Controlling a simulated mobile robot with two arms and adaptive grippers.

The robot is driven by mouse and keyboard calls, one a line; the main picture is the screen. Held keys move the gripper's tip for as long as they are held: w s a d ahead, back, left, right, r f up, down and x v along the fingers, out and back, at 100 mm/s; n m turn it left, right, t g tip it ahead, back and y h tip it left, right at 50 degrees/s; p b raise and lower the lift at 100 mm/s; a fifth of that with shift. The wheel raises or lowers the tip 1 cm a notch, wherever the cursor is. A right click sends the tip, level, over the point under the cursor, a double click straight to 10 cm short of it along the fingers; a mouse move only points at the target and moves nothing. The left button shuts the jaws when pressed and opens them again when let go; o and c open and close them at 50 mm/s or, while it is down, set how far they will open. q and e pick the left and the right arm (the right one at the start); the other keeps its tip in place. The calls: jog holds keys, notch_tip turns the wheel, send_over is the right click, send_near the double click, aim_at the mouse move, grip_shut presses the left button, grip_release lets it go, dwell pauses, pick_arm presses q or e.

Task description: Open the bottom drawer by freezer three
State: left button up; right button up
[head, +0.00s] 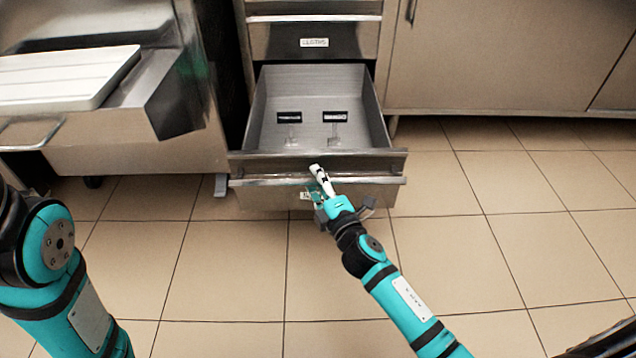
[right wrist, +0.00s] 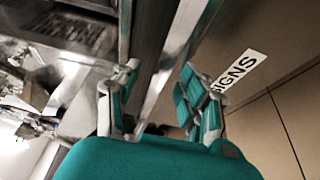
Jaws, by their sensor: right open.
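The bottom drawer (head: 255,125) of the metal drawer unit stands pulled well out. It holds two small dark signs on stands, a left sign (head: 289,118) and a right sign (head: 335,117). My right gripper (head: 322,187) is at the drawer's front, at the bar handle (head: 375,180). In the right wrist view the open fingers of my right gripper (right wrist: 160,85) are on either side of the handle bar (right wrist: 180,45). A label reading "SIGNS" (right wrist: 240,72) shows on the drawer front there. My left gripper is out of view; only part of the left arm shows.
A shut drawer labelled "CLOTHS" (head: 314,42) is above. A steel machine (head: 180,150) with a white lid (head: 65,78) stands at the left. Flat cabinet doors (head: 490,55) are at the right. The tiled floor (head: 500,250) in front and to the right is clear.

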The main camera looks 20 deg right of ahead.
grip_shut()
dwell(0.3)
jog(key=shift+w, duration=0.1)
jog(key=w+d, duration=0.1)
jog(key=w, duration=0.4)
jog(key=shift+w+d, duration=0.35)
jog(key=shift+w, duration=0.05)
grip_release()
jog(key=shift+s, duration=0.1)
